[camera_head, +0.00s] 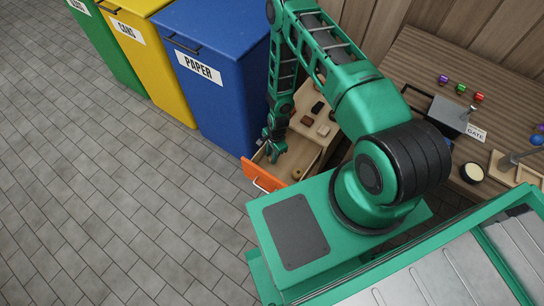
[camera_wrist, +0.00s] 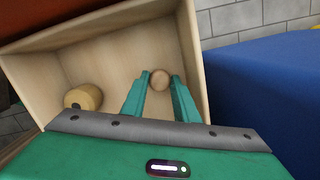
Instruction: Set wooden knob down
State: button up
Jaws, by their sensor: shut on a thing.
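The wooden knob (camera_wrist: 160,79) is a small round brown piece between the tips of my gripper (camera_wrist: 161,84) in the wrist view. My gripper is shut on it. In the head view my gripper (camera_head: 273,156) points down into the open drawer (camera_head: 262,176), which has an orange front and pale wooden walls. The knob is hidden there. I cannot tell whether the knob touches the drawer floor. A pale wooden cylinder (camera_wrist: 84,97) lies in the drawer to the left of my gripper in the wrist view.
The blue paper bin (camera_head: 225,80) stands close beside the drawer. Yellow (camera_head: 160,70) and green (camera_head: 115,55) bins stand further left. The workbench (camera_head: 425,65) holds several small coloured pieces, a grey box (camera_head: 448,112) and a round pot (camera_head: 472,172). Small dark items lie behind the drawer.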

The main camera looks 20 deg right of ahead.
jog(key=shift+f, duration=0.35)
jog(key=o, duration=1.1)
jog(key=shift+f, duration=0.1)
notch_tip(320, 180, up, 12)
jog(key=d, duration=0.1)
jog(key=shift+w+d, duration=0.2)
jog(key=shift+w, duration=0.05)
